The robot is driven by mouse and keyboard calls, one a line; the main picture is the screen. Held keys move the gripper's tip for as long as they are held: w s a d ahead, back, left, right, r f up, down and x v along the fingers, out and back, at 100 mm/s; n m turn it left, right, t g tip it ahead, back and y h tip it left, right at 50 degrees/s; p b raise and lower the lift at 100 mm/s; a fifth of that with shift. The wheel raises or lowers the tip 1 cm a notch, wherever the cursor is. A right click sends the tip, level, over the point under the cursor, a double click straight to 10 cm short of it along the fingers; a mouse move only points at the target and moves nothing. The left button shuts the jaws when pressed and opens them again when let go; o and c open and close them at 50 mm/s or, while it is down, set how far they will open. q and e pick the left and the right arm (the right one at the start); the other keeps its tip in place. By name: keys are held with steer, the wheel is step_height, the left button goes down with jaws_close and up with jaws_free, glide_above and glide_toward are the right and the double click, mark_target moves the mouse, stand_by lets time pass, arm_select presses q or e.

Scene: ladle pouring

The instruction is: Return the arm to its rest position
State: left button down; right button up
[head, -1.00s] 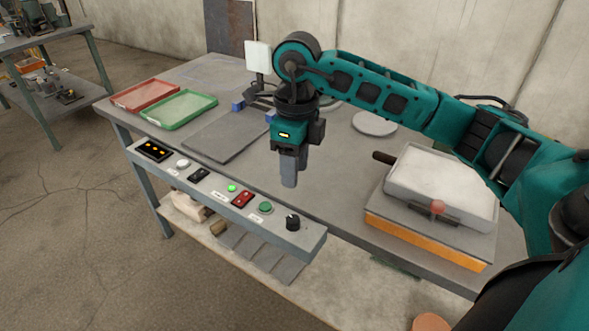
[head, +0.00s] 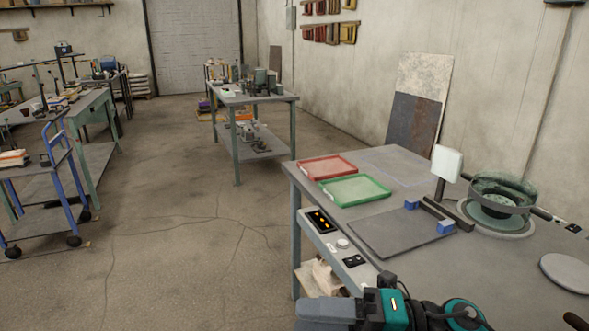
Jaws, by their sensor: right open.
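My right gripper (head: 312,311) shows at the bottom edge, right of the middle, with its grey fingers pointing left. The teal and black wrist behind it is cut off by the frame edge. The gripper is open, and I see nothing held between its fingers. It is in front of the workbench (head: 440,268), near its front panel. My left gripper is not in view.
A red tray (head: 327,167) and a green tray (head: 355,189) lie on the bench beside a dark flat plate (head: 400,233). A round dark vessel (head: 497,204) stands at the back right near a grey disc (head: 567,272). Open floor lies left.

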steer(key=w+d+f+m+t+h, duration=0.2)
steer(key=d+f+m+t+h, duration=0.25)
steer(key=m+t, duration=0.55)
steer(key=w+d+f+m+t+h, duration=0.2)
steer(key=d+f+m+t+h, duration=0.3)
steer(key=m, duration=1)
steer(key=s+d+f+m+g+h, duration=0.2)
steer(key=s+f+m+h, duration=0.1)
steer(key=f, duration=0.5)
steer(key=s+d+f+m+g+h, duration=0.3)
steer(key=s+f+m, duration=0.3)
steer(key=s+f, duration=0.2)
steer(key=shift+f+h, duration=0.5)
steer(key=shift+h, duration=0.05)
steer(key=shift+s+d, duration=0.1)
steer(key=shift+d, duration=0.1)
